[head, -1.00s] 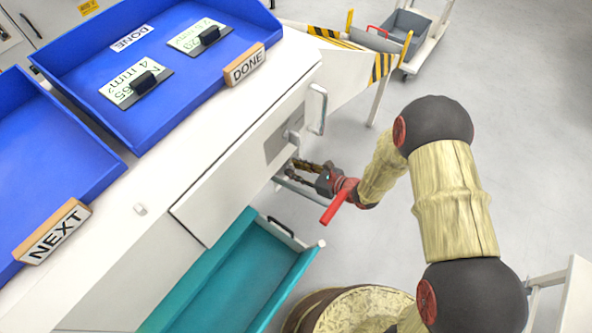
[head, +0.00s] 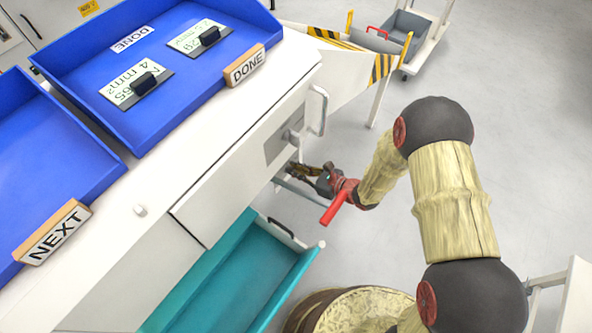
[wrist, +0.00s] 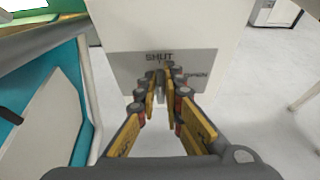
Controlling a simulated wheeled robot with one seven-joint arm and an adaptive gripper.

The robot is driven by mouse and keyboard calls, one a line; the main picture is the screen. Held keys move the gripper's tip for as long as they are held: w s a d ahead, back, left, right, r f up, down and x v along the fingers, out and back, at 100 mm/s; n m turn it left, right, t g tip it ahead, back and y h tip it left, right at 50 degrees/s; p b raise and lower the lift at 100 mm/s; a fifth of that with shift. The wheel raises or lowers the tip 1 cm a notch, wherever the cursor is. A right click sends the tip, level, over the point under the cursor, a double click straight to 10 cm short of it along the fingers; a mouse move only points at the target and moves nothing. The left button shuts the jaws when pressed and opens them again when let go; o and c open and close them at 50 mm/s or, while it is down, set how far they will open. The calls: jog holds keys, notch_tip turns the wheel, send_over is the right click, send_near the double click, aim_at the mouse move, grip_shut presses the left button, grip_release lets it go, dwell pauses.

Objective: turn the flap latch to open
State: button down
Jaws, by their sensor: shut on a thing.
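The flap latch (wrist: 161,84) is a small grey piece between my fingertips in the wrist view, mostly hidden by them. It sits in front of a grey plate (wrist: 125,68) marked SHUT above and OPEN to the right, on a white panel (wrist: 150,25). The fingertips lie just below the word SHUT. My gripper (wrist: 161,76) is shut on the latch. In the head view my gripper (head: 298,168) reaches in from the right to the white cabinet's side, below the grey plate (head: 277,145). The latch cannot be made out there.
A white loop handle (head: 318,109) stands out above my gripper. A teal tray (head: 262,268) lies below it, and a barrel-like drum (head: 345,312) below my arm. Blue trays (head: 190,75) sit on the cabinet top.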

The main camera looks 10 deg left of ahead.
jog(key=shift+w+m+p, duration=0.1)
jog(key=shift+m+p, duration=0.2)
jog(key=shift+w+d+m+g+y+p, duration=0.2)
jog(key=shift+m+g+p, duration=0.2)
jog(key=shift+m+p, duration=0.2)
jog(key=shift+w+d+m+g+y+p, duration=0.1)
jog(key=shift+w+m+g+y+p, duration=0.1)
jog(key=shift+m+g+p, duration=0.3)
jog(key=shift+w+d+f+m+g+y, duration=0.2)
jog(key=shift+f+m+g+y, duration=0.45)
jog(key=shift+m, duration=1.1)
jog(key=shift+w+a+f+m+g+y, duration=0.1)
jog(key=shift+w+f+m+g+y, duration=0.25)
jog(key=shift+m+y, duration=1)
jog(key=shift+w+d+f+m+g+y, duration=0.25)
jog(key=shift+m+g, duration=0.35)
jog(key=shift+m, duration=1.6)
jog(key=shift+s+a, duration=0.1)
jog(key=c, duration=1.9)
grip_release()
